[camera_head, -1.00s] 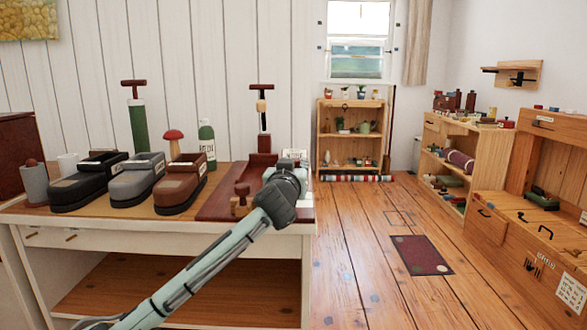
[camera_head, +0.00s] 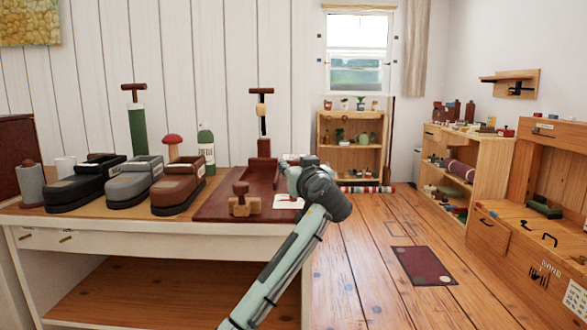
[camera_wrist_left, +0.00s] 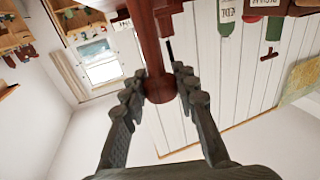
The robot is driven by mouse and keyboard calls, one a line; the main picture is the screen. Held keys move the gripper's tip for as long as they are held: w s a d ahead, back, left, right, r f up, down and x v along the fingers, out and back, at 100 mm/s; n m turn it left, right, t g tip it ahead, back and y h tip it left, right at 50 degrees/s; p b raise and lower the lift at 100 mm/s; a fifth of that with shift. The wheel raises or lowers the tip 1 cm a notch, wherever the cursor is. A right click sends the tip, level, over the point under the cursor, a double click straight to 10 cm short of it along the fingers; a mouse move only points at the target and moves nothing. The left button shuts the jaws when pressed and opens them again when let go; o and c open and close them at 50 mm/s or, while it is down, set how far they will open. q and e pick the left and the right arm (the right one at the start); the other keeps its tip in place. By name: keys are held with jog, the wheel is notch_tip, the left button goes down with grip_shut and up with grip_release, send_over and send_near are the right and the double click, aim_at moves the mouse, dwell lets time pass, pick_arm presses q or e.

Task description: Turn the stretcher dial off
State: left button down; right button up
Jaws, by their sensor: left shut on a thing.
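The stretcher is a dark red-brown wooden base (camera_head: 222,205) at the right end of the bench, with an upright T-handled post (camera_head: 262,120) at its back. My left gripper (camera_head: 296,172) is at the right end of this base. In the left wrist view its fingers (camera_wrist_left: 162,92) are shut on a red-brown rounded wooden piece (camera_wrist_left: 160,88), which looks like the dial. In the head view my gripper and wrist hide that piece, so its setting cannot be read. A white card (camera_head: 288,202) with a red mark lies beside the gripper. My right gripper is out of view.
Black, grey and brown shoes (camera_head: 178,186) stand in a row on the bench (camera_head: 150,229), left of the stretcher. A green bottle (camera_head: 206,148) and a red-capped mushroom (camera_head: 172,146) stand behind them. Open wooden floor (camera_head: 375,270) lies to the right, before shelves.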

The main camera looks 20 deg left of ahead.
pick_arm(q)
jog(key=shift+r, duration=0.1)
jog(key=c, duration=1.1)
grip_release()
jog(key=shift+c, duration=0.2)
jog(key=shift+s, duration=0.1)
jog(key=shift+s+d, duration=0.25)
jog(key=shift+d, duration=0.05)
jog(key=v, duration=1.1)
jog(key=shift+s, duration=0.15)
